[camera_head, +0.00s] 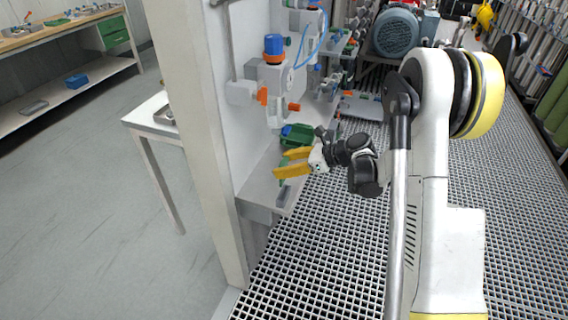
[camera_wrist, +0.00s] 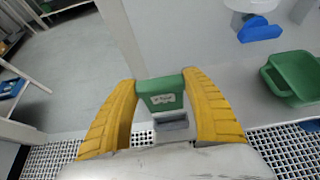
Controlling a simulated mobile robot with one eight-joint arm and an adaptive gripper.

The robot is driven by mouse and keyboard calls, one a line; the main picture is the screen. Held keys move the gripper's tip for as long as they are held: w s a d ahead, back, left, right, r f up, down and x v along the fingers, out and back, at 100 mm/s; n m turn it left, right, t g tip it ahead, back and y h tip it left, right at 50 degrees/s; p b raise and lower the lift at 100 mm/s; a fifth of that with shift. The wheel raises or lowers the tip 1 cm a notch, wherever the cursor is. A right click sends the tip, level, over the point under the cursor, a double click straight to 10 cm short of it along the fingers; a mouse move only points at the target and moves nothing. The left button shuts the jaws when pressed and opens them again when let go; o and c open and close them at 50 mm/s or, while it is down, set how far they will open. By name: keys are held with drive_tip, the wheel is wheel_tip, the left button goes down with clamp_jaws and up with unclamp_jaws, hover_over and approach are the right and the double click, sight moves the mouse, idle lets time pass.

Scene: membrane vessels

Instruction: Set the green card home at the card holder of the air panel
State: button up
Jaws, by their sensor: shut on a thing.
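My gripper (camera_wrist: 163,105) has its two yellow fingers closed on the green card (camera_wrist: 160,88), which carries a white label. The card spans between the fingertips. In the head view my gripper (camera_head: 284,162) is over the front of the panel's shelf, below the air fittings; the card is hard to make out there. A small grey block (camera_wrist: 171,125) shows just below the card in the wrist view; I cannot tell whether it is part of my gripper or of the card holder. I cannot make out the card holder for certain in either view.
A green tray (camera_head: 297,134) sits on the shelf behind my gripper; it also shows at right in the wrist view (camera_wrist: 288,92). An air unit with a blue knob (camera_head: 273,46) hangs above. The white panel post (camera_head: 200,140) stands left. Open grating lies in front.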

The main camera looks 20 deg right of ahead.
drive_tip(key=shift+f+b, duration=2.1)
drive_tip(key=shift+f, duration=2.15)
drive_tip(key=shift+f, duration=0.2)
drive_tip(key=o, duration=1.1)
drive_tip(key=shift+o, duration=0.2)
drive_tip(key=v, duration=1.2)
drive_tip(key=shift+f, duration=0.1)
